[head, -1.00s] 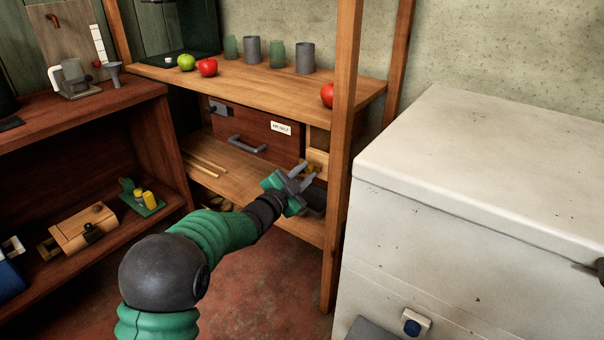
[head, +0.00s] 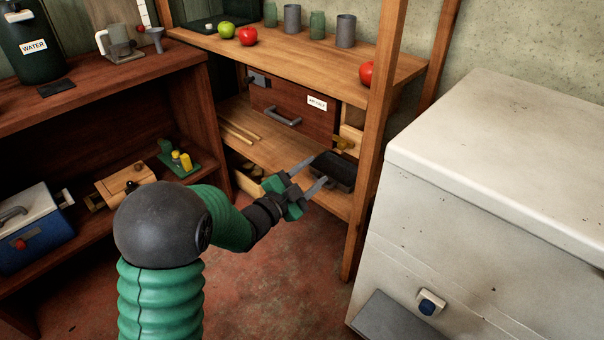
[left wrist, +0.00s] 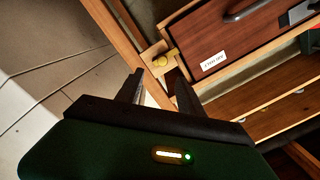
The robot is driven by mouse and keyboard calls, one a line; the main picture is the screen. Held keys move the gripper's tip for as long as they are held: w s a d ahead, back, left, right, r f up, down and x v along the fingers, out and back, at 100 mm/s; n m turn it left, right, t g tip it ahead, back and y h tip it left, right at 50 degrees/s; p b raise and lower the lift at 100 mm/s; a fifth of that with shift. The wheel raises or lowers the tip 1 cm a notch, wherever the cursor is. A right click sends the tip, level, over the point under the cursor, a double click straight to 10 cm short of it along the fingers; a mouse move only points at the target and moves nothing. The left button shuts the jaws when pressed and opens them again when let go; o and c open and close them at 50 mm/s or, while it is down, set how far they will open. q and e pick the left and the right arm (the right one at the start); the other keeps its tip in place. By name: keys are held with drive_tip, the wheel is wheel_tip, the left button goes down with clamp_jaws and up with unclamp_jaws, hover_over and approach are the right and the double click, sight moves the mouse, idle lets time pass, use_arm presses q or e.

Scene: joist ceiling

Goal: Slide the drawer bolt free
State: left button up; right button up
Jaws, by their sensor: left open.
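The drawer (head: 290,112) has a reddish-brown front, a grey bar handle (head: 282,120) and a white label, and sits under the wooden shelf top. A yellow bolt (head: 343,143) is on the pale wood block at the drawer's right edge. The bolt also shows in the left wrist view (left wrist: 168,57), just beyond the fingertips. My left gripper (head: 312,174) is open and empty, below and in front of the bolt, apart from it. In the left wrist view, my left gripper (left wrist: 160,80) points its two dark fingers toward the bolt. My right gripper is not in view.
A wooden post (head: 377,140) stands close to the right of the bolt. A dark tray (head: 338,168) lies on the shelf behind the fingers. A white chest (head: 490,200) fills the right side. Apples and cups stand on the shelf top above.

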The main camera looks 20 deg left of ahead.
use_arm(q)
drive_tip(key=v, duration=0.4)
drive_tip(key=shift+s+f+p, duration=0.1)
drive_tip(key=shift+s+p, duration=0.3)
drive_tip(key=s+a+f+n+g+y, duration=0.1)
drive_tip(key=s+f+n+g+y, duration=0.45)
drive_tip(key=f+n, duration=0.2)
drive_tip(key=s+d+f+n+g+p, duration=0.1)
drive_tip(key=s+d+f+n+g, duration=0.2)
drive_tip(key=s, duration=0.5)
drive_tip(key=s+d+f+n+g, duration=0.1)
drive_tip(key=s+f+n+g, duration=0.1)
drive_tip(key=s+f+g, duration=0.45)
drive_tip(key=s+r+p, duration=0.3)
drive_tip(key=r+p, duration=3.5)
drive_tip(key=r, duration=0.2)
drive_tip(key=shift+s+d+r, duration=0.25)
drive_tip(key=shift+d, duration=0.05)
